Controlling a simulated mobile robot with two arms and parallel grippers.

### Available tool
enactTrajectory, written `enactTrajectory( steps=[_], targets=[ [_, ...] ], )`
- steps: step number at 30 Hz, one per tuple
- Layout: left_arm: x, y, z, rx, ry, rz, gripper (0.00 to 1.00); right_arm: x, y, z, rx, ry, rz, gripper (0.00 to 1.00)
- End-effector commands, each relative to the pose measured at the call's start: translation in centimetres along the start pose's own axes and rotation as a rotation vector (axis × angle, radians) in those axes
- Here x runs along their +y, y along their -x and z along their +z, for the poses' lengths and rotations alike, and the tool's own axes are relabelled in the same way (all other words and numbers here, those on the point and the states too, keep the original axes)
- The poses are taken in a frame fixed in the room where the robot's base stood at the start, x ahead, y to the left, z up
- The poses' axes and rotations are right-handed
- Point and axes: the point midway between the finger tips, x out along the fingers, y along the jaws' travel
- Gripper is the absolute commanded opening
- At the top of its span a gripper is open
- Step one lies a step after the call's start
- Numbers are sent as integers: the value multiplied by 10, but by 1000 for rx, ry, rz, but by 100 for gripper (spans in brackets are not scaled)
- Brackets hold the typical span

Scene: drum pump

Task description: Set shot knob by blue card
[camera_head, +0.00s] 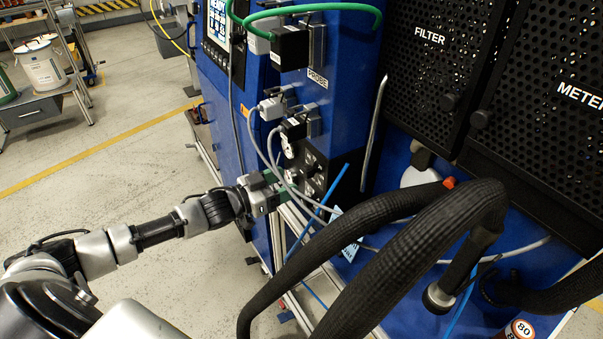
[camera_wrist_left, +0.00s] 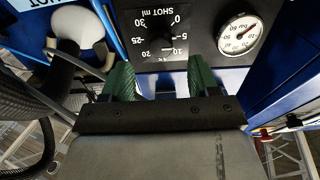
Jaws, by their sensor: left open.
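The shot knob (camera_wrist_left: 167,48) is a small dark knob on a black panel, inside a scale marked 0, 10, 20 and 30 that appears upside down in the wrist view. Its pointer is too dark to read. My left gripper (camera_wrist_left: 160,82) is open, with its green fingers apart just short of the knob and to either side of it. In the head view the left gripper (camera_head: 281,187) is at the black panel (camera_head: 314,172) on the blue machine. A light-blue card (camera_head: 350,248) hangs below the panel; its print is too small to read. My right gripper is out of view.
A round white gauge (camera_wrist_left: 241,35) is beside the knob. Grey cables (camera_head: 268,150) hang close to the left gripper. Thick black hoses (camera_head: 385,245) cross the lower right foreground. Open floor (camera_head: 130,170) lies left of the machine.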

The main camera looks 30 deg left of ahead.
Motion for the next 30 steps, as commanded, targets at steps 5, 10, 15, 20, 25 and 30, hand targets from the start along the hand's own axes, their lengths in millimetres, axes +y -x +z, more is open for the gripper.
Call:
enactTrajectory(
  steps=[5, 10, 15, 20, 25, 30],
  targets=[
    [0, -28, -2, 1, 0, -1, 60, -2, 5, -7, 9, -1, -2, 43],
    [-1, -46, -1, 1, 1, -2, 60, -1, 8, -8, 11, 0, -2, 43],
    [0, -52, 0, -1, 0, -1, 60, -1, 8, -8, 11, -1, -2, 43],
    [0, -53, 1, -1, 0, -1, 60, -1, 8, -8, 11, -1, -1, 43],
    [0, -52, 1, -1, 0, -1, 48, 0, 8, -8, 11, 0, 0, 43],
    [0, -52, 1, -1, 0, -1, 22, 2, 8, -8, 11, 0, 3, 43]
  ],
)
